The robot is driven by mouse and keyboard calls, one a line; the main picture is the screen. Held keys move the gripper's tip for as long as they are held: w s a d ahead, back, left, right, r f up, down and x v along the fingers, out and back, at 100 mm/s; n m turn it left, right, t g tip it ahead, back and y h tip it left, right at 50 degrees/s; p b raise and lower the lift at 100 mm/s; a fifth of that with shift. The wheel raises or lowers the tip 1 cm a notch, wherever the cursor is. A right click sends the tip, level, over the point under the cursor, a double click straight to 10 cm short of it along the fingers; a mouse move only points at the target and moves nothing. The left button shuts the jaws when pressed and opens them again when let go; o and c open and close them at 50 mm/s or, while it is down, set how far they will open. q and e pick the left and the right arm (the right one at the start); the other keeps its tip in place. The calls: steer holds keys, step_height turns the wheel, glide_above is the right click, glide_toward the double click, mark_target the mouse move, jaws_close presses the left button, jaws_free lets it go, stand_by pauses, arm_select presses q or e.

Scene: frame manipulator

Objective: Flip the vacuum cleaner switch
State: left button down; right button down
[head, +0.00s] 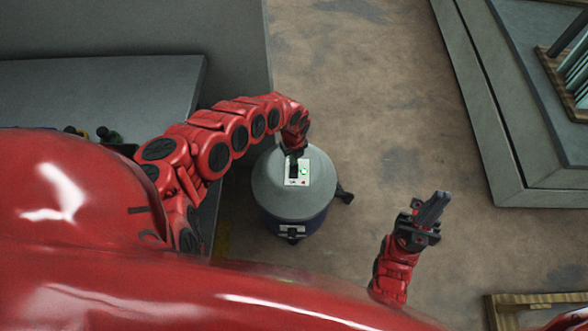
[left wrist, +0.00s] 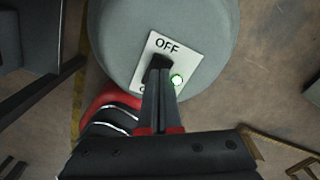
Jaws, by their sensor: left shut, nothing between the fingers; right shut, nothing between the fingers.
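The vacuum cleaner (head: 262,190) has a grey domed top and a dark blue lower body, and stands on the floor. Its white switch panel (head: 303,163) is on top; in the left wrist view the panel (left wrist: 192,58) reads OFF along its upper edge, and the label at the other end is mostly hidden. My right gripper (head: 434,208) is shut and empty, to the right of the vacuum.
A grey bench (head: 95,88) stands at left with small dark items at its edge. A grey platform (head: 490,130) with a wooden rack (head: 560,85) is at upper right. A wooden frame (head: 520,299) lies at lower right. Floor between is clear.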

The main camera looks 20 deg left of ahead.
arm_select(q)
steer(key=shift+f+b, duration=1.25)
stand_by(0.7)
steer(key=shift+r, duration=0.1)
step_height(320, 180, up, 7)
steer(key=p, duration=0.5)
steer(key=shift+p, duration=0.3)
